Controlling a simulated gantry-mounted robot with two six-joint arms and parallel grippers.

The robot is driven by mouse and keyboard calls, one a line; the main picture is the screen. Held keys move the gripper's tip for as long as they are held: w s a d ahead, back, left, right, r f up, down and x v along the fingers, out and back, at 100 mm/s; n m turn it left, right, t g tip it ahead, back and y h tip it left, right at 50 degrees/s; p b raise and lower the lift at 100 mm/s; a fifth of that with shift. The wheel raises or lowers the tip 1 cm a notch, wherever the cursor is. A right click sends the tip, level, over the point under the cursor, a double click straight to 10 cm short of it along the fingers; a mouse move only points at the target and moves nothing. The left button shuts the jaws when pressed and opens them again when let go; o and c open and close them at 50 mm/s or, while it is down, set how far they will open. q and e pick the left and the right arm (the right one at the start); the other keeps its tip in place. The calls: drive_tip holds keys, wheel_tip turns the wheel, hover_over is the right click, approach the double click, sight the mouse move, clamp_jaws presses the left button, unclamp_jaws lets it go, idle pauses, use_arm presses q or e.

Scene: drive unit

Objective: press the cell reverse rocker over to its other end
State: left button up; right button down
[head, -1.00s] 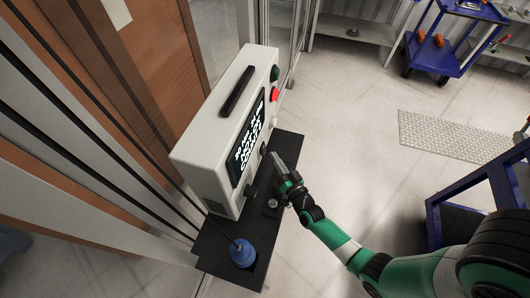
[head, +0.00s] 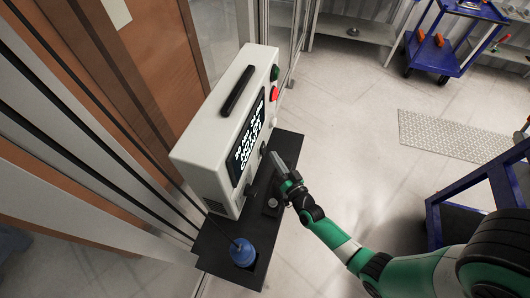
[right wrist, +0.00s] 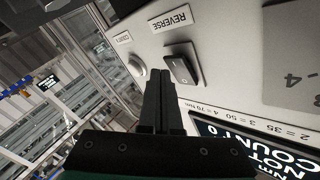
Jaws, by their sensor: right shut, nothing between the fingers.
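The reverse rocker (right wrist: 181,69) is a dark switch in a black frame on the pale front panel of the drive unit, under a REVERSE label (right wrist: 170,19). Its face carries a light mark; I cannot tell which end is pressed in. My right gripper (right wrist: 161,73) is shut and empty, its fingertips just beside the rocker's left edge in the right wrist view. I cannot tell whether they touch it. In the head view the right gripper (head: 275,157) is in front of the drive unit (head: 207,143). My left gripper is not in view.
A round pale knob (right wrist: 136,65) sits left of the rocker. A lit screen (head: 248,143), a red button (head: 274,95) and a green button (head: 275,73) are on the unit. A blue object (head: 242,253) stands on the black shelf (head: 213,246). Open floor lies to the right.

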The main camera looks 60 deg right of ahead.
drive_tip(key=shift+w, duration=0.1)
idle(0.7)
drive_tip(key=shift+w, duration=0.35)
drive_tip(key=shift+w+a+f, duration=0.1)
drive_tip(key=shift+w+a, duration=0.05)
drive_tip(key=shift+w, duration=0.25)
idle(0.6)
drive_tip(key=shift+s, duration=0.15)
drive_tip(key=shift+s, duration=0.7)
drive_tip(key=s+b, duration=0.1)
drive_tip(key=s+d+b, duration=0.1)
drive_tip(key=s+b, duration=0.1)
drive_tip(key=s+r+b, duration=0.1)
drive_tip(key=s, duration=0.1)
drive_tip(key=shift+d, duration=0.2)
